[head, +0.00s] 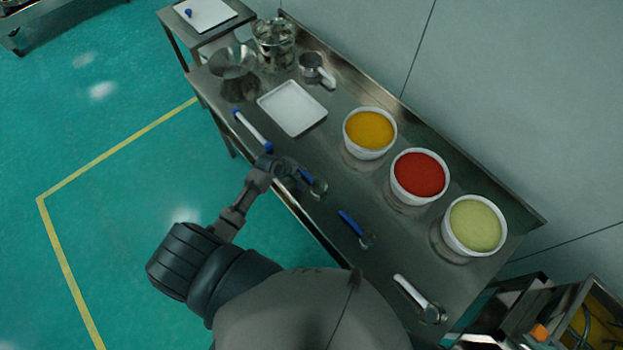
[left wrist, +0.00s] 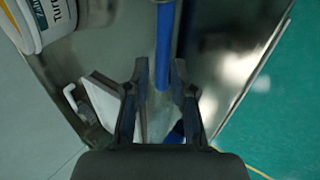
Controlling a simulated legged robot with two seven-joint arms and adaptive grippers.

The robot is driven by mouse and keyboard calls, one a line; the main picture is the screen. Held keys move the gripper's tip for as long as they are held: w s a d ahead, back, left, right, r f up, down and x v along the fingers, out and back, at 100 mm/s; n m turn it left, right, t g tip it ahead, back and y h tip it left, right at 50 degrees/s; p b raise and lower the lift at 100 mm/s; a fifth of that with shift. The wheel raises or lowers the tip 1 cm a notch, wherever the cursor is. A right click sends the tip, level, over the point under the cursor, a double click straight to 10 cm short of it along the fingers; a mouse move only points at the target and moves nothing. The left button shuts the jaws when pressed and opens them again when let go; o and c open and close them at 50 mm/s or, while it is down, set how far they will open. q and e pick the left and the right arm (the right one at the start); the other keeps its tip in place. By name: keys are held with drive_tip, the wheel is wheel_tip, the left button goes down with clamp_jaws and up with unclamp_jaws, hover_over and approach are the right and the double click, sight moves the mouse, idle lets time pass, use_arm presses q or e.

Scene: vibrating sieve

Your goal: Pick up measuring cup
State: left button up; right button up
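A blue-handled measuring scoop with a small round bowl (head: 318,187) lies near the table's front edge. My left gripper (head: 289,169) is over its handle end. In the left wrist view, the blue handle (left wrist: 165,42) runs between the open fingers (left wrist: 160,68); I cannot tell if they touch it. A second blue-handled scoop (head: 351,223) lies to the right, and a white-handled one (head: 410,290) further right. A metal cup with a white handle (head: 312,66) stands at the back. I cannot tell which is the named measuring cup. My right gripper is not in view.
Three white tubs hold yellow (head: 369,131), red (head: 419,174) and pale green (head: 474,225) contents along the back. A white tray (head: 292,107), a blue-and-white tool (head: 250,127), a metal bowl (head: 233,60) and a clear jar (head: 274,42) are on the left. A wall borders the back.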

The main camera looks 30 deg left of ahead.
sight(301, 171)
use_arm(q)
drive_tip(key=f, duration=0.1)
drive_tip(key=w+f, duration=0.1)
drive_tip(key=f, duration=0.1)
drive_tip(key=shift+w+a+f, duration=0.1)
drive_tip(key=shift+w+a, duration=0.1)
drive_tip(key=shift+w, duration=0.2)
drive_tip(key=shift+w+a+f, duration=0.1)
drive_tip(key=shift+a+f, duration=0.05)
drive_tip(key=shift+f, duration=0.1)
